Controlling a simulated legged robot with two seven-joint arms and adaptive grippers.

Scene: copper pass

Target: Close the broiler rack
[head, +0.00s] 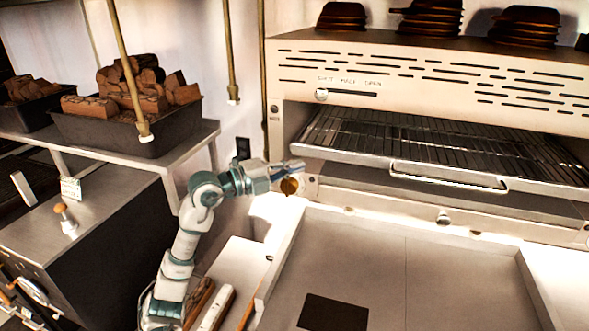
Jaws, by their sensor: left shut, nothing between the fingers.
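The broiler (430,82) is a wide steel unit at the upper right, with slots across its front. Its wire rack (450,150) juts out from the opening toward me. A curved handle (448,178) runs along the rack's front edge. My left gripper (296,165) is shut and empty, just left of the rack's front left corner. It points right, and I cannot tell whether it touches the rack. A round brass knob (290,186) shows just below it. My right gripper is not in view.
A black tub of wood chunks (135,125) stands on a steel shelf at the left. Brass rods (130,65) hang near it. Below the broiler is a shallow steel tray (375,255) with a dark plate (333,312). Stacked dark dishes (432,18) sit on top of the broiler.

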